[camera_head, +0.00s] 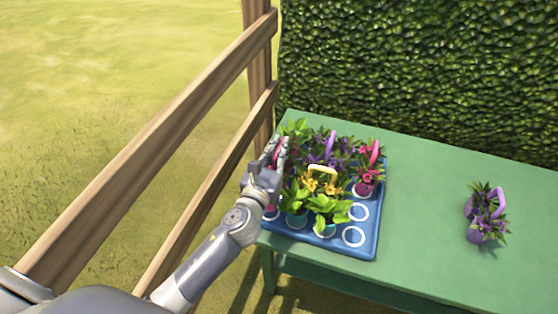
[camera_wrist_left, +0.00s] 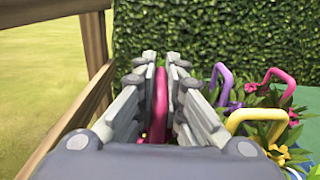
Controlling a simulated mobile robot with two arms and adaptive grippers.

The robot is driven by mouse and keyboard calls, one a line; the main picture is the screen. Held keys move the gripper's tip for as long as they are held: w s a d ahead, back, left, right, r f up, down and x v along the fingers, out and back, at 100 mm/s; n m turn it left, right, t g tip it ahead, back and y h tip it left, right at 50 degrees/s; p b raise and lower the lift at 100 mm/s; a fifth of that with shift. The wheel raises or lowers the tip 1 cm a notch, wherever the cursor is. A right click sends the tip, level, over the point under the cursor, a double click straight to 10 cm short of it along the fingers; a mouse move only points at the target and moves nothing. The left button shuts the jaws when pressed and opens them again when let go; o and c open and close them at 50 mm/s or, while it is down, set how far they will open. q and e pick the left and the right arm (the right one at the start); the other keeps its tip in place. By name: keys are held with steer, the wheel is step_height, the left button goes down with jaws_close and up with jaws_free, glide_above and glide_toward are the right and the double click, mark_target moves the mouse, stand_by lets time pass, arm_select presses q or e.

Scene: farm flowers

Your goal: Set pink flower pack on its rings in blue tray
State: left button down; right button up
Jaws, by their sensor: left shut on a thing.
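My left gripper (camera_head: 277,150) is over the left side of the blue tray (camera_head: 372,222). Its fingers (camera_wrist_left: 160,95) are closed on the pink handle (camera_wrist_left: 159,105) of a pink flower pack, upright between them in the left wrist view. The gripper hides most of this pack in the head view; a bit of pink pot (camera_head: 270,213) shows at the tray's left edge. I cannot tell whether its pots rest on rings. Another pink flower pack (camera_head: 368,170) stands at the tray's back right. White empty rings (camera_head: 353,236) show along the right side. My right gripper is out of view.
A yellow-handled pack (camera_head: 322,170) and a purple-handled pack (camera_head: 329,143) stand in the tray close to my left gripper. A purple pack (camera_head: 487,215) stands on the green table (camera_head: 430,190) at right. A wooden fence (camera_head: 200,120) is at left, a hedge (camera_head: 420,70) behind.

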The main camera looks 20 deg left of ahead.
arm_select(q)
step_height(320, 180, down, 3)
steer(key=shift+r+b, duration=0.1)
steer(key=shift+b, duration=0.5)
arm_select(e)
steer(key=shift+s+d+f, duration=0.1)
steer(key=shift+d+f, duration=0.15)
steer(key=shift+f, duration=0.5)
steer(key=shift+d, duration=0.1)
arm_select(q)
steer(key=c, duration=1.7)
jaws_free()
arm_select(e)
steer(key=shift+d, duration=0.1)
